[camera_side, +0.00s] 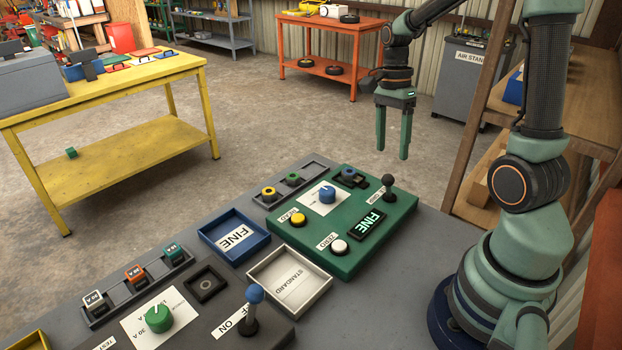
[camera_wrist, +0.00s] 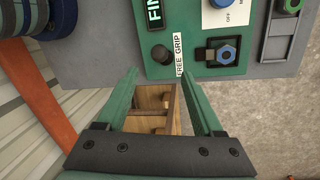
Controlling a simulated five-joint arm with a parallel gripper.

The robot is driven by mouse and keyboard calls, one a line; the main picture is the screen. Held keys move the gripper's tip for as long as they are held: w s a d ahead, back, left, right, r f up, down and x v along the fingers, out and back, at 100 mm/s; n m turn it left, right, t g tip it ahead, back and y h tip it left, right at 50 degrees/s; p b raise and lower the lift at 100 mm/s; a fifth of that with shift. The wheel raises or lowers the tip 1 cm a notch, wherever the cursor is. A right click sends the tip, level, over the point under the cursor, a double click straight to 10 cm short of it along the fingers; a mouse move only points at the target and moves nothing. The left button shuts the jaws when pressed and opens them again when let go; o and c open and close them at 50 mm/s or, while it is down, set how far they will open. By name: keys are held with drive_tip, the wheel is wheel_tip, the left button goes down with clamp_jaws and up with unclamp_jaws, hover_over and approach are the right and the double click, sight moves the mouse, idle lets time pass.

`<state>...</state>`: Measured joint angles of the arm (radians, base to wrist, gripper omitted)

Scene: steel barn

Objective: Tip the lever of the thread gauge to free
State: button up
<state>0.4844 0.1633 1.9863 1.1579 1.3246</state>
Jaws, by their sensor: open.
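The thread gauge is a green box (camera_side: 341,259) on the grey bench; its green top also shows in the wrist view (camera_wrist: 207,14). Its lever (camera_side: 388,181) has a black ball knob and stands beside a white FREE/GRIP label. In the wrist view the lever's knob (camera_wrist: 160,53) is just beyond my fingertips, between their lines, left of the label (camera_wrist: 179,54). I cannot tell exactly which way it leans. My gripper (camera_side: 393,152) is open and empty, pointing down above and apart from the lever; its two fingers show in the wrist view (camera_wrist: 160,73).
The gauge carries a FINE display (camera_side: 367,223), a blue knob (camera_side: 327,194), a yellow button (camera_side: 298,219) and a white button (camera_side: 339,246). A blue FINE tray (camera_side: 207,238) and a white STANDARD tray (camera_side: 255,272) lie left. Another lever with a blue ball (camera_side: 254,293) stands in front.

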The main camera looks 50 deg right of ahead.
drive_tip(key=r, duration=0.3)
drive_tip(key=shift+w+d+r, duration=0.15)
drive_tip(key=shift+w+r, duration=0.15)
drive_tip(key=s+a+r+n+t+h, duration=0.1)
drive_tip(key=a+r+n+t, duration=0.25)
drive_tip(key=a+n, duration=0.55)
drive_tip(key=s+a+r+n+t, duration=0.15)
drive_tip(key=a+n+t, duration=0.25)
drive_tip(key=a+n, duration=0.5)
drive_tip(key=m+g, duration=0.7)
drive_tip(key=m, duration=1.1)
approach(388, 180)
drive_tip(key=shift+y, duration=0.3)
drive_tip(key=f, duration=0.7)
drive_tip(key=d+f, duration=0.1)
drive_tip(key=f, duration=0.2)
drive_tip(key=shift+s+d+f, duration=0.1)
drive_tip(key=shift+s+f, duration=0.2)
drive_tip(key=shift+f, duration=0.1)
